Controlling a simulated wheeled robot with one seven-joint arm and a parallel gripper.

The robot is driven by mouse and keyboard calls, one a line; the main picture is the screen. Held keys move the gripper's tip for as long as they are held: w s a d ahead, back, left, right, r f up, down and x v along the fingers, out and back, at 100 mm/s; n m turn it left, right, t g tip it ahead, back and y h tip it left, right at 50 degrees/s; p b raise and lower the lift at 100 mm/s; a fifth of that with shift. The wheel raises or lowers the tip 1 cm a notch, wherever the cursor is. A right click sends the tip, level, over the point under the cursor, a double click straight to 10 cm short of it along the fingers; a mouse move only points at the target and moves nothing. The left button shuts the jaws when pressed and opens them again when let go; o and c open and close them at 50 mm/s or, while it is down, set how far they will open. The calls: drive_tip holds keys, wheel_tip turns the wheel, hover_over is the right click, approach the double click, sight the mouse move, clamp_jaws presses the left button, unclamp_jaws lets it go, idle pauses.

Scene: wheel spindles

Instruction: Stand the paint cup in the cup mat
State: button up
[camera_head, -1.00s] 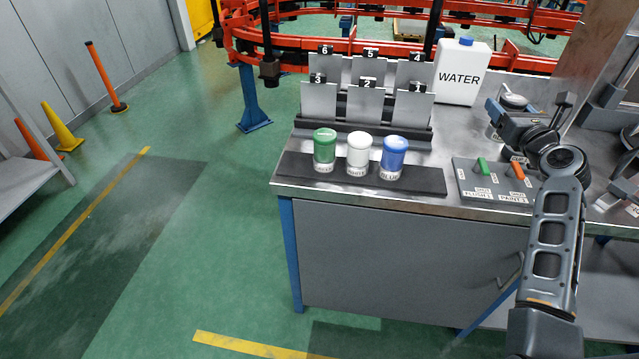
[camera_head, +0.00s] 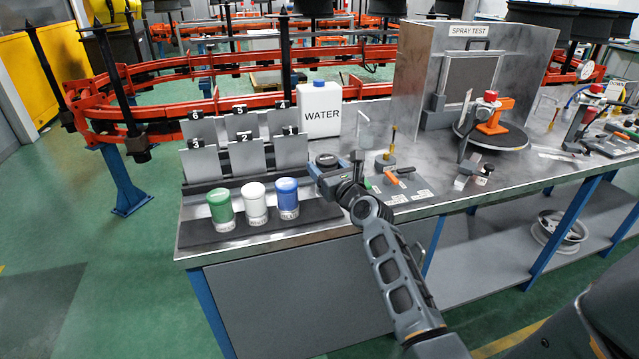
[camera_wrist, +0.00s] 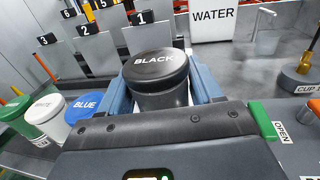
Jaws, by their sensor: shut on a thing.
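My gripper (camera_head: 330,170) is shut on a black-lidded paint cup marked BLACK (camera_wrist: 155,63), with a jaw on each side of it in the wrist view. The cup's dark lid (camera_head: 326,159) also shows in the head view; its lower part is largely hidden by my gripper. It looks upright. The dark cup mat (camera_head: 316,212) lies along the bench's front left. A green cup (camera_head: 220,209), a white cup (camera_head: 254,203) and a blue cup (camera_head: 287,198) stand in it in a row. The held cup is to the right of the blue cup, near the mat's right end.
Numbered grey panels (camera_head: 245,157) stand behind the mat. A white WATER jug (camera_head: 319,110) is behind my gripper. A panel with green and orange levers (camera_head: 405,187) lies to its right, with the spray test booth (camera_head: 465,80) beyond. The mat's right end is bare.

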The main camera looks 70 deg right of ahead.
drive_tip(key=shift+w+a+f, duration=0.4)
drive_tip(key=shift+w+a, duration=0.1)
drive_tip(key=shift+a, duration=0.05)
drive_tip(key=shift+f+b, duration=1.4)
drive_tip(key=shift+f, duration=0.6)
drive_tip(key=shift+f, duration=0.15)
drive_tip(key=o, duration=1.3)
